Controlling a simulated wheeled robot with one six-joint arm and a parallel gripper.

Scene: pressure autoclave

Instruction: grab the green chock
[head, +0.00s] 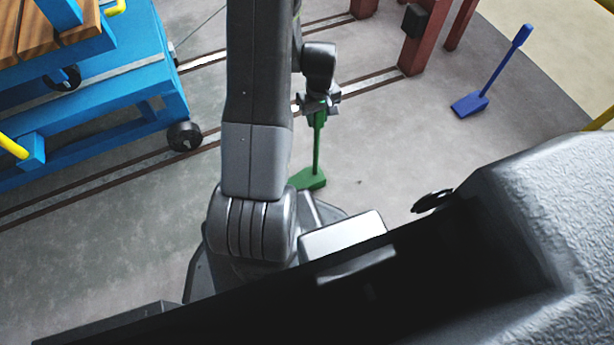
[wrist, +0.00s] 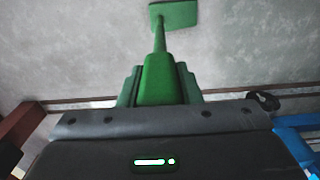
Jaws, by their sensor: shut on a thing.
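The green chock has a flat wedge foot (head: 309,179) on a thin upright handle, seen in the head view just right of my arm. My gripper (head: 318,102) is at the top of the handle and shut on it. In the wrist view the green chock (wrist: 173,16) shows its foot at the top, with the handle running down to a thicker green grip between my gripper's fingers (wrist: 160,88). The fingertips are partly hidden behind the wrist housing. I cannot tell whether the foot touches the floor.
A blue chock (head: 470,104) with a long handle stands on the floor at the upper right. A blue cart (head: 150,95) with black wheels is on the left. Rails (head: 350,88) cross the grey floor. Dark red supports (head: 420,45) stand at the back.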

